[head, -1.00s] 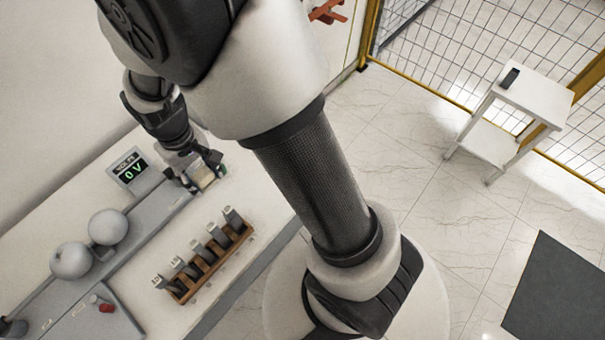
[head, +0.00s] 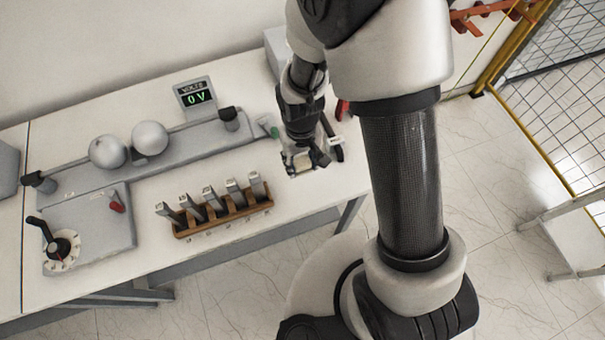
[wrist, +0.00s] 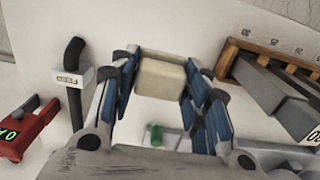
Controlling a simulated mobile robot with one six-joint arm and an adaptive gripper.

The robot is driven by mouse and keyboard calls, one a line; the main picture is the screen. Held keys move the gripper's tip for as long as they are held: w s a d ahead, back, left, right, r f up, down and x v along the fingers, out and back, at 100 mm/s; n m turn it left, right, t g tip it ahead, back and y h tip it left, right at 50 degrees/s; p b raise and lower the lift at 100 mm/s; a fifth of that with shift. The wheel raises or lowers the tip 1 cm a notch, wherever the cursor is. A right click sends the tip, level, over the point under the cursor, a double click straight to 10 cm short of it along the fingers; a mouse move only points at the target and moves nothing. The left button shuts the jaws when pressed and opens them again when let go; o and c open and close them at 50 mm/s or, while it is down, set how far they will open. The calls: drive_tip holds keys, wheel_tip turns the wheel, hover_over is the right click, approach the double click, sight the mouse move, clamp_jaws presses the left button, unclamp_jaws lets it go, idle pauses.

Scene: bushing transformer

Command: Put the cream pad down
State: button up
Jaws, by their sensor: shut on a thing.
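The cream pad (wrist: 160,82) is a small pale block, held between the blue-lined fingers of my gripper (wrist: 158,95) in the wrist view. In the head view my gripper (head: 303,162) is low over the right part of the white bench, right of the wooden rack, with the cream pad (head: 302,160) small and partly hidden at its fingertips. I cannot tell whether the pad touches the bench top.
A wooden rack (head: 225,220) with several grey blocks stands left of my gripper. Behind it are a grey apparatus with two spheres (head: 150,138) and a display (head: 194,94) reading 0 V. A black hooked handle (wrist: 75,80) and a red meter (wrist: 28,128) stand close by.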

sight(301, 160)
wheel_tip(301, 160, down, 7)
drive_tip(key=shift+w+f+b, duration=0.1)
drive_tip(key=shift+f+b, duration=0.1)
drive_tip(key=shift+b, duration=0.35)
drive_tip(key=shift+f, duration=0.1)
drive_tip(key=o, duration=1)
drive_tip(key=shift+o, duration=0.2)
wheel_tip(301, 160, up, 12)
drive_tip(key=shift+r+p, duration=0.25)
drive_tip(key=shift+p, duration=0.95)
